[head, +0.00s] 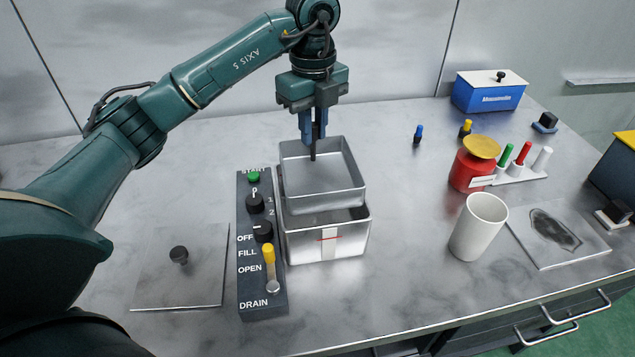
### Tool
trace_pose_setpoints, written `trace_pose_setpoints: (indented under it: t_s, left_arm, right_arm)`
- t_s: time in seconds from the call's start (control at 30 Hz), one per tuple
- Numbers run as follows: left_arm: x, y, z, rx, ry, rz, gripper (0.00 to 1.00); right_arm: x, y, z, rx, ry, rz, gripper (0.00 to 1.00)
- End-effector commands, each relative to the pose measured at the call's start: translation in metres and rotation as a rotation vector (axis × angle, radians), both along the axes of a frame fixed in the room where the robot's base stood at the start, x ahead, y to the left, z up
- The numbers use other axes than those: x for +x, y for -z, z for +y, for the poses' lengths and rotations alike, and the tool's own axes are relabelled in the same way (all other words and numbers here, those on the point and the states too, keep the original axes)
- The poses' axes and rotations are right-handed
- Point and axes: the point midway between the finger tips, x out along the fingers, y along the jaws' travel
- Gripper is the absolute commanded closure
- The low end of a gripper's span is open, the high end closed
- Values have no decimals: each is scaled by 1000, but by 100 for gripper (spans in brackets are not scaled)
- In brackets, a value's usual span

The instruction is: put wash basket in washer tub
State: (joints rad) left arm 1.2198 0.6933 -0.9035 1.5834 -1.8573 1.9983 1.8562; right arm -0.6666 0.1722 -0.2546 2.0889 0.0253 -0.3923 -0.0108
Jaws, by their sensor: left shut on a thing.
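The wash basket (322,183) is a square open metal box. It is above the washer tub (343,242), a square metal tub with a white label and red line on its front. The basket covers most of the tub's opening; how far it reaches into the tub is hard to tell. My left gripper (313,150) points down at the basket, shut on a dark upright piece that seems to be the basket's handle. The lower end of that piece is against the basket's inside. My right gripper is not in view.
A dark control panel (262,240) with knobs and a yellow lever adjoins the tub's left side. A flat lid with a black knob (180,256) lies further left. A white cup (478,227), a red jar (474,165) and a blue box (489,92) stand to the right.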

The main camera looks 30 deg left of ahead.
Motion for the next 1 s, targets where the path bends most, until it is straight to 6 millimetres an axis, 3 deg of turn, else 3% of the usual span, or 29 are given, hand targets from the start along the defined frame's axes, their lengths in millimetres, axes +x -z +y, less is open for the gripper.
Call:
trace_pose_setpoints:
  t_s: [0.1,0.3,0.47,0.7,1.0]
  left_arm:
    - [-1,30,0,0,2,4,100]
    - [0,63,0,0,1,-1,100]
    - [0,73,-1,0,2,-1,100]
    - [0,105,-1,0,1,-1,100]
    - [0,109,-1,0,2,-3,100]
  right_arm:
    - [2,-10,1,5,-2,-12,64]
    - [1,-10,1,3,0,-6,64]
    - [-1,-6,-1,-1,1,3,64]
    - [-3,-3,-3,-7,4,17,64]
    - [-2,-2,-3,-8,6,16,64]
